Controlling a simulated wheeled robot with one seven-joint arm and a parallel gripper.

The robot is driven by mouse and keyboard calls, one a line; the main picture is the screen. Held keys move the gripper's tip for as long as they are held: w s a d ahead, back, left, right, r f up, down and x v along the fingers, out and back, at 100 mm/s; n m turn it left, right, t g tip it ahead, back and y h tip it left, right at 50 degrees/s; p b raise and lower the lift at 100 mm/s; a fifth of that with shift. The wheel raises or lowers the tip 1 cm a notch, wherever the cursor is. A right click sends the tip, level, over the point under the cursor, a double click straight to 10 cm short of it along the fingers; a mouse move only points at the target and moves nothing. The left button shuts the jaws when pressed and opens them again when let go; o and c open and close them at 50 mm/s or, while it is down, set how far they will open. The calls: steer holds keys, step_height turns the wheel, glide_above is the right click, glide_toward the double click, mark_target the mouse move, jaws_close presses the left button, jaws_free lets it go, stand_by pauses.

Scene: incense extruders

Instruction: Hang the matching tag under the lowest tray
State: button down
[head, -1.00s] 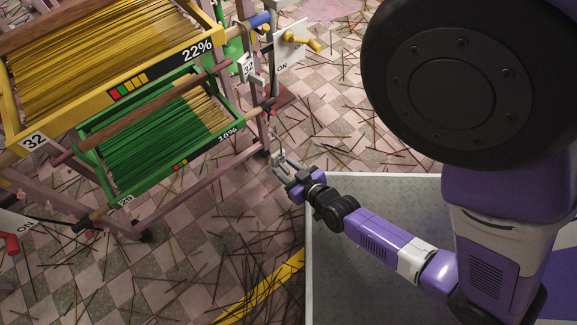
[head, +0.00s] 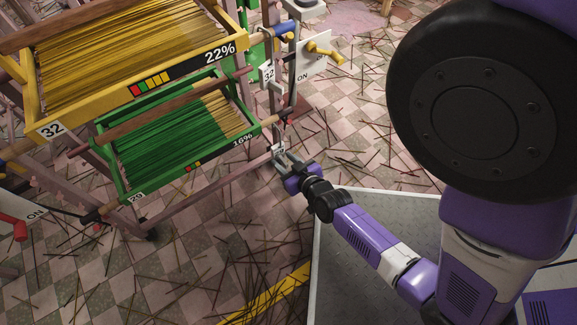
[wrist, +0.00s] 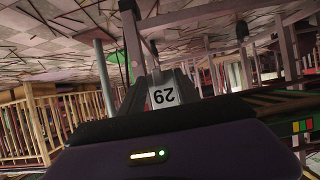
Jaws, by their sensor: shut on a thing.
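My gripper (head: 282,160) is shut on a small white tag (head: 280,149). In the wrist view the tag (wrist: 163,96) reads 29 upside down between the fingers. The lowest tray in view is green (head: 190,172), filled with green and tan sticks. Its left front label (head: 137,196) is small and looks like 29 or 20; its front reads 16%. My gripper is below and just right of this tray's right front corner, by the rack's right post. I cannot tell whether the tag touches the rack.
A yellow tray (head: 150,87) labelled 32 sits above the green one. A white tag 32 (head: 267,73) hangs at its right end. A white ON panel with a yellow handle (head: 313,56) stands to the right. Sticks litter the checkered floor (head: 350,130).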

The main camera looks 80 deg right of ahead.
steer(key=b+x, duration=0.3)
steer(key=x, duration=0.3)
steer(key=shift+w+d, duration=0.2)
steer(key=shift+d, duration=0.05)
stand_by(0.5)
steer(key=shift+r, duration=0.1)
steer(key=c, duration=0.8)
jaws_free()
steer(key=shift+o, duration=0.5)
steer(key=shift+o, duration=1.2)
